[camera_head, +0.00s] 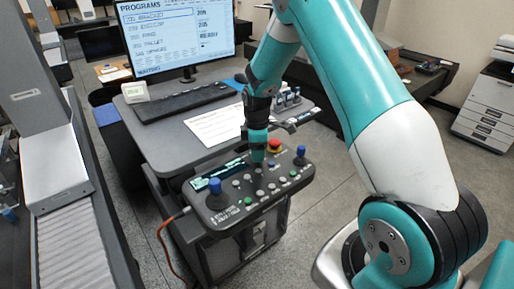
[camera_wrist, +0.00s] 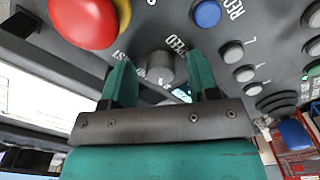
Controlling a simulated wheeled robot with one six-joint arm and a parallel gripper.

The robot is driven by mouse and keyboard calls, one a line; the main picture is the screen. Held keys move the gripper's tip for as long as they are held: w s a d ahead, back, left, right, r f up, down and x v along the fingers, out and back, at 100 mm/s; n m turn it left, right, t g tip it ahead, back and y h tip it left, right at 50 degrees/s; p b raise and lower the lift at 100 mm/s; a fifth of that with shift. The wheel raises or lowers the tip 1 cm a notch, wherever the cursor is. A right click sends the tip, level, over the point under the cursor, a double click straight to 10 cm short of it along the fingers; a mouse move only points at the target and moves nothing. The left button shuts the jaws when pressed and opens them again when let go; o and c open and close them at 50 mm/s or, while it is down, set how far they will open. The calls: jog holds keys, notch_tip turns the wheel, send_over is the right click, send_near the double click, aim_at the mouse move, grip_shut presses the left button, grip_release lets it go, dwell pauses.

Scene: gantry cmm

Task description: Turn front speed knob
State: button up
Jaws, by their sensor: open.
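The grey speed knob (camera_wrist: 160,68) sits on the dark control panel, with the printed word SPEED beside it in the wrist view. My gripper (camera_wrist: 162,63) is open, its two teal fingers on either side of the knob, apart from each other. I cannot tell whether either finger touches the knob. In the head view my gripper (camera_head: 258,154) points down over the middle of the control box (camera_head: 235,212), and the knob is hard to make out beneath it.
A red emergency button (camera_wrist: 85,18) stands close to the left finger. A blue button (camera_wrist: 207,14) and several grey buttons lie to the right. Blue-topped joysticks (camera_head: 215,186) rise from the box. A keyboard (camera_head: 183,101) and paper sheet (camera_head: 215,125) lie on the desk behind.

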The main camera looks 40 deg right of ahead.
jog(key=shift+c, duration=0.3)
jog(key=c, duration=0.9)
jog(key=shift+o, duration=0.2)
jog(key=shift+m, duration=0.3)
jog(key=m+b, duration=0.2)
jog(key=m, duration=0.1)
jog(key=shift+f+m, duration=0.1)
jog(key=shift+m, duration=0.2)
jog(key=m+b, duration=0.2)
jog(key=m, duration=0.3)
jog(key=m+b, duration=0.1)
jog(key=m, duration=0.4)
jog(key=shift+m, duration=0.4)
jog(key=m+b, duration=0.1)
jog(key=m, duration=0.3)
jog(key=shift+w+m, duration=0.1)
jog(key=shift+m, duration=0.2)
jog(key=shift+r, duration=0.2)
